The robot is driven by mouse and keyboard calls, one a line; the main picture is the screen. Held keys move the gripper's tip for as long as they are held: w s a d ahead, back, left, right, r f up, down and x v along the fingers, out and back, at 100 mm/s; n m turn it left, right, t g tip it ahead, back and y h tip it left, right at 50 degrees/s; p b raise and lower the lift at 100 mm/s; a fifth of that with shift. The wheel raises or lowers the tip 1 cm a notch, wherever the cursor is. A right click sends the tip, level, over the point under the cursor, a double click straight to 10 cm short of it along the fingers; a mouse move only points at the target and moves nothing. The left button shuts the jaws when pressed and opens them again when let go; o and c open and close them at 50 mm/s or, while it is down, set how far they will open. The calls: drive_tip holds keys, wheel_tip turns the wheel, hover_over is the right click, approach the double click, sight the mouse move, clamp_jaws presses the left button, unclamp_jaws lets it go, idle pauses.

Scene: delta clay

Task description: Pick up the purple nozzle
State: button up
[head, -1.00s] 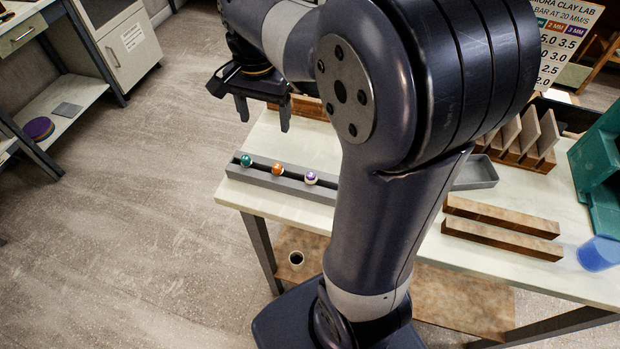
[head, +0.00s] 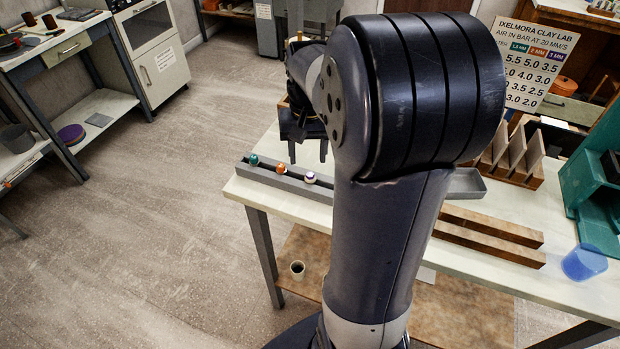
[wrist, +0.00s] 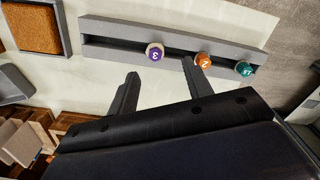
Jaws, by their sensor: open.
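The purple nozzle (head: 311,177) has a pale rim and stands in the grey slotted rack (head: 325,193), at the right of a row of three. The orange nozzle (head: 281,169) and the green nozzle (head: 254,160) stand to its left. In the wrist view the purple nozzle (wrist: 155,52) shows a 3 on its top and lies beyond the fingertips, between their lines. My gripper (head: 307,158) is open and empty, above and behind the rack. In the wrist view my gripper (wrist: 160,68) has its fingers spread, and neither appears to touch a nozzle.
Two brown bars (head: 490,236) lie on the table right of my arm. The pale tabletop (head: 243,188) ends left of the rack.

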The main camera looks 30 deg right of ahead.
sight(310, 174)
drive_tip(key=f, duration=0.5)
drive_tip(key=shift+s+d+f, duration=0.1)
drive_tip(key=shift+s+f, duration=0.05)
drive_tip(key=shift+s, duration=0.2)
clamp_jaws()
